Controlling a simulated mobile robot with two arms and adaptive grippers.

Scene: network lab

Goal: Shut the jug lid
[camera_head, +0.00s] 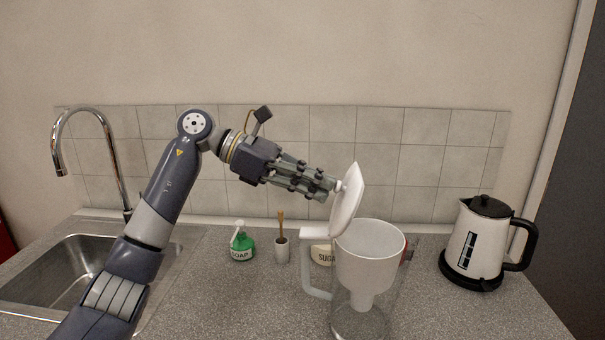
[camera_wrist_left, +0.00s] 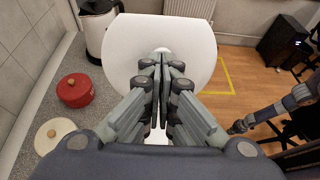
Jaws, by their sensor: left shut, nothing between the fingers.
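The jug (camera_head: 366,262) stands on the counter, right of centre in the head view, with a white funnel insert and a handle on its left. Its white lid (camera_head: 347,200) is raised, standing nearly upright on the handle side. My left gripper (camera_head: 338,187) is shut and empty, its fingertips at the outer left face of the lid, touching it or very close. In the left wrist view the lid (camera_wrist_left: 118,50) fills the area ahead of the closed fingers (camera_wrist_left: 162,62) and hides the jug. My right gripper is not seen in the head view.
A kettle (camera_head: 473,245) stands to the right on the counter. A soap bottle (camera_head: 242,246), a cup with a brush (camera_head: 281,249) and a sugar container (camera_head: 321,254) stand left of the jug. A red pot (camera_wrist_left: 75,90) shows in the wrist view. The sink (camera_head: 75,265) is at far left.

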